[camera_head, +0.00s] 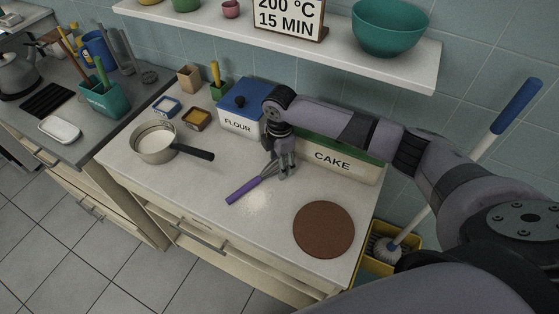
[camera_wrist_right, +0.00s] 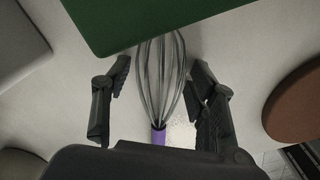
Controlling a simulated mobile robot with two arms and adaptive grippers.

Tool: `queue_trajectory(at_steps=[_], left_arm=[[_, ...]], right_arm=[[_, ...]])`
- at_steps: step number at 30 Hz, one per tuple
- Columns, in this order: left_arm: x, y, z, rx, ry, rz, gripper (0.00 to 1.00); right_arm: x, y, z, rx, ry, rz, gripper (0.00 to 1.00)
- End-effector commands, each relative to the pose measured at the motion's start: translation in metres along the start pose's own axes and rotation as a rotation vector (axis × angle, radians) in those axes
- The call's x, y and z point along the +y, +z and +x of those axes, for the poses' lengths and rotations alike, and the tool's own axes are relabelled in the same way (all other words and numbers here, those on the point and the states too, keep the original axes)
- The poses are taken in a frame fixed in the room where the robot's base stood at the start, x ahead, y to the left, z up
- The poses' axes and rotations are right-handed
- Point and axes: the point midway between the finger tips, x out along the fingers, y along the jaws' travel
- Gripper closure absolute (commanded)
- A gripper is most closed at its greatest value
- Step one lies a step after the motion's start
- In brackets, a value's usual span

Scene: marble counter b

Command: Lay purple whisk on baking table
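The purple whisk (camera_head: 243,190) lies on the light baking table (camera_head: 190,210), its purple handle toward the front left and its wire head toward the cake box. My right gripper (camera_head: 283,170) is over the wire head. In the right wrist view the whisk's wires (camera_wrist_right: 160,75) show between the two spread fingers of my right gripper (camera_wrist_right: 160,100), with a gap on each side. Part of the purple handle (camera_wrist_right: 158,134) shows below, and the rest is hidden by the gripper body. My left gripper is not in view.
A cake box (camera_head: 332,160) with a green lid and a flour box (camera_head: 238,122) with a blue lid stand behind. A brown round mat (camera_head: 323,229) lies right, a saucepan (camera_head: 155,143) left. A shelf (camera_head: 300,45) hangs above. The table's front is clear.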

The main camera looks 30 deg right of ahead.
Motion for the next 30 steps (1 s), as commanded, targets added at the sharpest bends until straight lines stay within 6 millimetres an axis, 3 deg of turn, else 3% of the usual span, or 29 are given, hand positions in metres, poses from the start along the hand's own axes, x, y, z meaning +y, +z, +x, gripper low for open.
queue_trajectory(at_steps=[8, 13, 24, 30], left_arm=[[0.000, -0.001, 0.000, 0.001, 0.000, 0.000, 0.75], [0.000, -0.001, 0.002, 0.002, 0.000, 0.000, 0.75], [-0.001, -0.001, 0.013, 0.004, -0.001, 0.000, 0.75], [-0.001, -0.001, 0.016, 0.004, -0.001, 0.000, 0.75]], right_arm=[[0.000, 0.000, -0.001, 0.000, 0.001, 0.000, 0.44], [0.002, 0.001, -0.012, 0.000, 0.004, 0.001, 0.44], [0.002, 0.000, -0.087, 0.001, 0.005, 0.000, 0.44], [0.001, 0.000, -0.115, 0.001, 0.002, 0.000, 0.44]])
